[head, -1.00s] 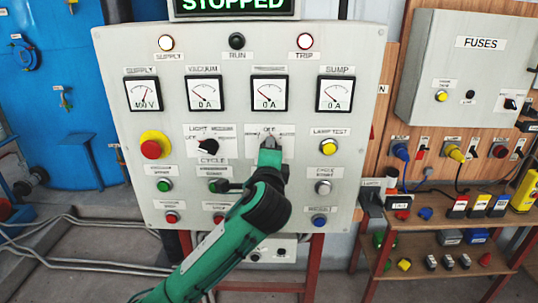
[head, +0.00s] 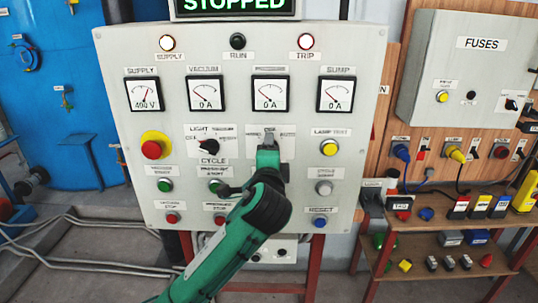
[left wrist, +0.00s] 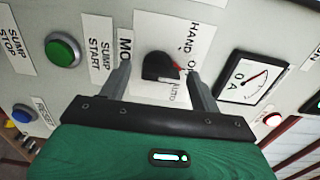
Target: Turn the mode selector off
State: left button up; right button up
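The mode selector is a black rotary knob (left wrist: 158,66) with a red mark on a white plate (left wrist: 182,30) lettered HAND, a word starting with O, and AUTO. The red mark is on the knob's right side in the left wrist view, facing the O word. My left gripper (left wrist: 159,74) is open, one finger on each side of the knob; contact cannot be told. In the head view my left gripper (head: 268,142) is at the panel and hides the knob, with its plate (head: 287,142) partly showing behind. My right gripper is not in view.
The grey panel (head: 230,60) also carries a light selector knob (head: 208,147), a red emergency button (head: 151,149), a yellow lamp-test button (head: 329,148) and several push buttons. In the left wrist view a green button (left wrist: 62,50) and a gauge (left wrist: 250,77) flank the fingers.

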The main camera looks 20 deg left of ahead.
pick_arm(q)
jog(key=b+v, duration=0.3)
jog(key=v, duration=1)
jog(key=shift+s, duration=0.4)
jog(key=shift+w+d, duration=0.1)
